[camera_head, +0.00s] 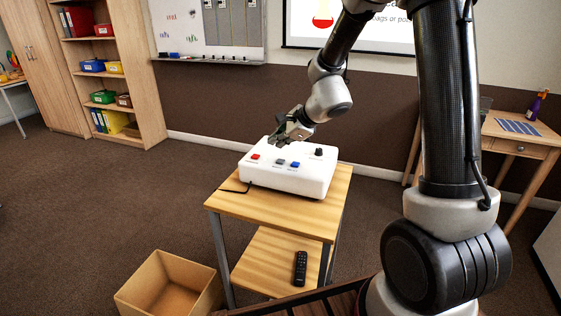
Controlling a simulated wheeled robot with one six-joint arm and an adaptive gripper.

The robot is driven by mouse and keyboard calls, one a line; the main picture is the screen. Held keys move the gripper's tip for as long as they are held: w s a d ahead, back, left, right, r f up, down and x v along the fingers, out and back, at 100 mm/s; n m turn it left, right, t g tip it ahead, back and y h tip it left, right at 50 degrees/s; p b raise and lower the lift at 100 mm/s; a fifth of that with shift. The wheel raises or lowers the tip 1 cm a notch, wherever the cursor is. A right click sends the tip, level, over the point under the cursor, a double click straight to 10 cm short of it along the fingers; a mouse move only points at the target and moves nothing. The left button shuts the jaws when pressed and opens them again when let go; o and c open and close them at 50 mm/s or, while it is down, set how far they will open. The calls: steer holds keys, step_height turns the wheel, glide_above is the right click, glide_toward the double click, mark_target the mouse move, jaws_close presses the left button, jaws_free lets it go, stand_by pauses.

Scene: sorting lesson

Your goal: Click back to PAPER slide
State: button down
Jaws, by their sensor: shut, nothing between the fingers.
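A white control box (270,178) sits on the top of a small wooden table. It has a red button (255,157) at the left, a grey button (281,162) and a blue button (295,164) near the middle, and a black knob (319,152) at the right. My gripper (277,143) is shut and empty above the back left part of the box. I cannot tell whether it touches the box. The projection screen (370,32) on the wall shows a slide with a red flask picture and cut-off text; my arm hides much of it.
A black remote (300,268) lies on the table's lower shelf (262,262). An open cardboard box (150,292) stands on the floor at left. A shelf with coloured bins (103,97) is at the back left, a wooden desk (520,145) at right.

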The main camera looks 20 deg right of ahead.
mark_target(279, 161)
steer(key=shift+f, duration=1.6)
steer(key=shift+f, duration=0.4)
steer(key=shift+f, duration=0.4)
stand_by(0.8)
steer(key=shift+r, duration=0.85)
steer(key=shift+r, duration=0.1)
steer(key=shift+r, duration=2.4)
